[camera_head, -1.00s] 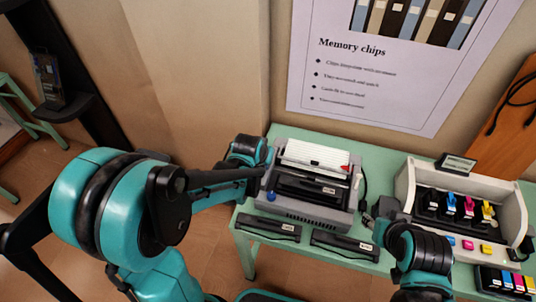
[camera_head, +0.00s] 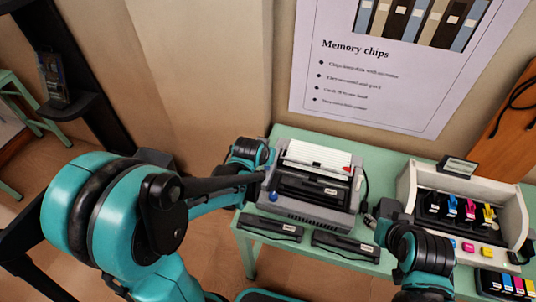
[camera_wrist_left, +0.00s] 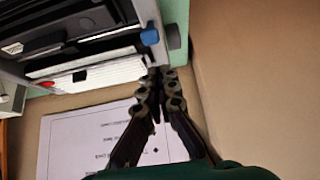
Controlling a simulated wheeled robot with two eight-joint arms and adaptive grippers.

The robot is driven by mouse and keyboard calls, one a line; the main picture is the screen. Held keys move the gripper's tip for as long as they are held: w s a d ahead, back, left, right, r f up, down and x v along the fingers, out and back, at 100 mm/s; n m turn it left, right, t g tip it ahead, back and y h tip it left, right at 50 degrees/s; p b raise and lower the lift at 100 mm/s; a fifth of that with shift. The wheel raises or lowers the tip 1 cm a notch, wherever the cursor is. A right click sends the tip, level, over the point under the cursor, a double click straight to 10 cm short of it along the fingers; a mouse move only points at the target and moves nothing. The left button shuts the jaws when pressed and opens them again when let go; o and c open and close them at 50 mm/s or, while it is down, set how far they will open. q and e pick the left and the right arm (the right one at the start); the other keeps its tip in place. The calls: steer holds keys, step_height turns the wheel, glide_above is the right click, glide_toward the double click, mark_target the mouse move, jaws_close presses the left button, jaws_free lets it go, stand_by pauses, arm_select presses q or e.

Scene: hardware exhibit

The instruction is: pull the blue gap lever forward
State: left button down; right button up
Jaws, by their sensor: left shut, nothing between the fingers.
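The blue gap lever (camera_head: 272,196) is a small blue knob at the left front corner of the grey printer (camera_head: 318,213). In the left wrist view, the blue lever (camera_wrist_left: 149,35) sits at the printer's side edge. My left gripper (camera_wrist_left: 159,72) is shut and empty. Its fingertips are close to the printer's side, a little below the blue knob in that view; I cannot tell whether they touch anything. In the head view my left wrist is beside the printer's back left corner and the fingertips are hard to make out. My right gripper (camera_head: 374,212) is right of the printer, its jaws unclear.
The printer stands on a green table (camera_head: 375,160) against the wall. Two black cartridges (camera_head: 271,227) lie in front of it. A white cartridge unit (camera_head: 410,185) with coloured cartridges stands at the right. A poster (camera_head: 400,75) hangs behind.

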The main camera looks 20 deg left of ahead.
arm_select(q)
steer(key=w+r+p+v, duration=0.1)
steer(key=p+v, duration=0.3)
steer(key=v, duration=0.5)
steer(key=shift+w+r, duration=0.2)
arm_select(e)
steer(key=r, duration=0.4)
steer(key=shift+w+r, duration=0.1)
steer(key=shift+w, duration=0.3)
